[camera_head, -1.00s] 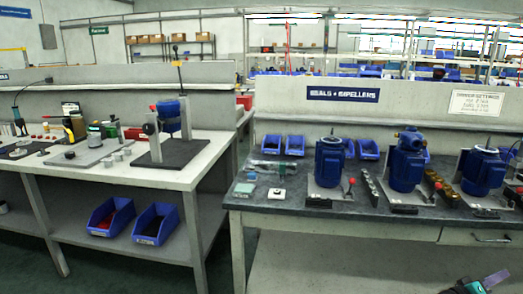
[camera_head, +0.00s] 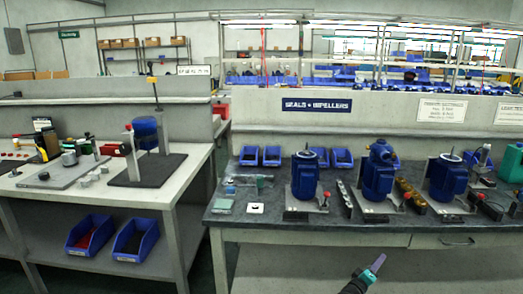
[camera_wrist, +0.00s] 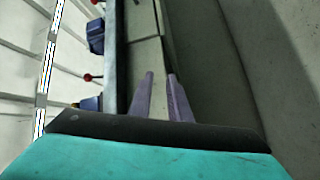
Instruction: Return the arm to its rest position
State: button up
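My gripper (camera_head: 379,262) shows at the bottom of the head view, with teal on its body and purple fingers. It is in front of the right bench, below the tabletop edge, near the drawer. In the wrist view the two purple fingers (camera_wrist: 161,76) stand apart with a narrow gap and nothing held between them. The gripper's teal and black body fills the bottom of that view. Most of my arm is out of the head view.
The right bench (camera_head: 300,227) carries several blue pumps (camera_head: 305,178), blue bins and small parts. A drawer (camera_head: 450,241) is in its front. The left bench (camera_head: 120,199) holds a press-like stand and has two blue bins (camera_head: 135,240) on its lower shelf.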

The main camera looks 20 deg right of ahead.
jog(key=w+a+f+n+t+y+p, duration=0.25)
jog(key=w+a+y, duration=0.2)
jog(key=a, duration=0.75)
jog(key=w+a+f+n+t+y+p, duration=0.25)
jog(key=w+a+f+y, duration=0.2)
jog(key=a, duration=0.65)
jog(key=s+a+f+n+g+y+p, duration=0.15)
jog(key=a+f+y, duration=0.25)
jog(key=a, duration=0.7)
jog(key=s+a+f+n+g+y+p, duration=0.1)
jog(key=s+a+f+n+y+p, duration=0.3)
jog(key=a, duration=0.8)
jog(key=s+a+f+m+g+y, duration=0.1)
jog(key=s+a+f+g, duration=0.3)
jog(key=s, duration=0.4)
jog(key=s+a+f+m+g+y, duration=0.1)
jog(key=s+a+f+m+g, duration=0.15)
jog(key=s+a, duration=0.45)
jog(key=s+d+r+m+g+h, duration=0.1)
jog(key=s+m+g, duration=0.6)
jog(key=s, duration=1.4)
jog(key=shift+s+d+r+g, duration=0.15)
jog(key=shift+d+r+g, duration=0.4)
jog(key=shift+g, duration=0.55)
